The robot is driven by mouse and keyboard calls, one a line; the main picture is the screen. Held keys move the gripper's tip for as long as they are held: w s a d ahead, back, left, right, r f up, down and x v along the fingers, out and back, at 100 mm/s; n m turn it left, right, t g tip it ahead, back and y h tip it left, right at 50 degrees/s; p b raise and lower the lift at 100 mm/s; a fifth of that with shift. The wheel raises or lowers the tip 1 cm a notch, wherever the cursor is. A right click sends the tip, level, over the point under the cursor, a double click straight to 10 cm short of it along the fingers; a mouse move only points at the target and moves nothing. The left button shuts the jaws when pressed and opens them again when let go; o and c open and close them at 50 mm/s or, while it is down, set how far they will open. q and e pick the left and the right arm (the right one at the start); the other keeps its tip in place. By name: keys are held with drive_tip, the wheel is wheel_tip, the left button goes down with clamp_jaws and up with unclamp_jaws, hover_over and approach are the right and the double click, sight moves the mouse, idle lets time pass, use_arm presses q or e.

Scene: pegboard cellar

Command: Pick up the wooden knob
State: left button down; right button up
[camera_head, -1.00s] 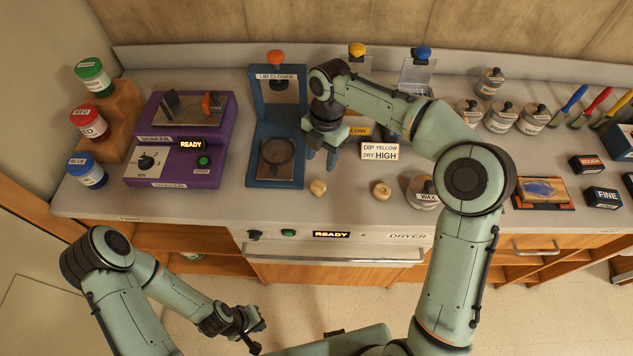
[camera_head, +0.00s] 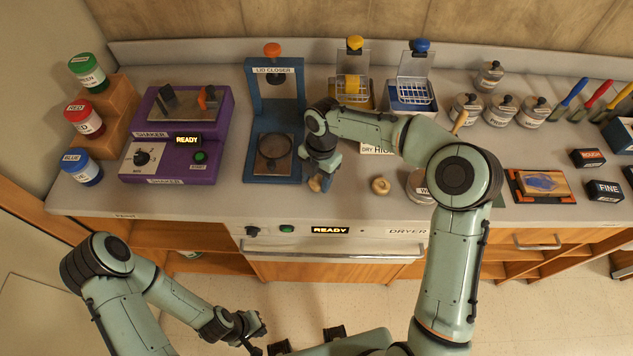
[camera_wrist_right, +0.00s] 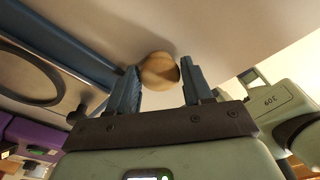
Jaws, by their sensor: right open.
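A round, pale wooden knob (camera_head: 316,184) lies near the front edge of the counter, partly hidden by my right gripper (camera_head: 320,181). In the right wrist view the knob (camera_wrist_right: 159,70) sits between the tips of the two blue-grey fingers of my open right gripper (camera_wrist_right: 160,87). It looks close to the left finger, but I cannot tell whether they touch. A second wooden knob (camera_head: 380,185) lies apart to the right. My left gripper (camera_head: 260,332) hangs in front of the counter, its fingers apart and empty.
The blue lid closer (camera_head: 256,171) stands just left of my right gripper, with the purple shaker (camera_head: 218,135) beyond it. A sign (camera_head: 374,149) and a wax tin (camera_head: 420,187) are to the right. The dryer front (camera_head: 270,243) lies below the counter edge.

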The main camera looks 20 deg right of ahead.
sight(317, 180)
drive_tip(key=c, duration=0.6)
drive_tip(key=shift+c, duration=0.2)
drive_tip(key=shift+r, duration=0.1)
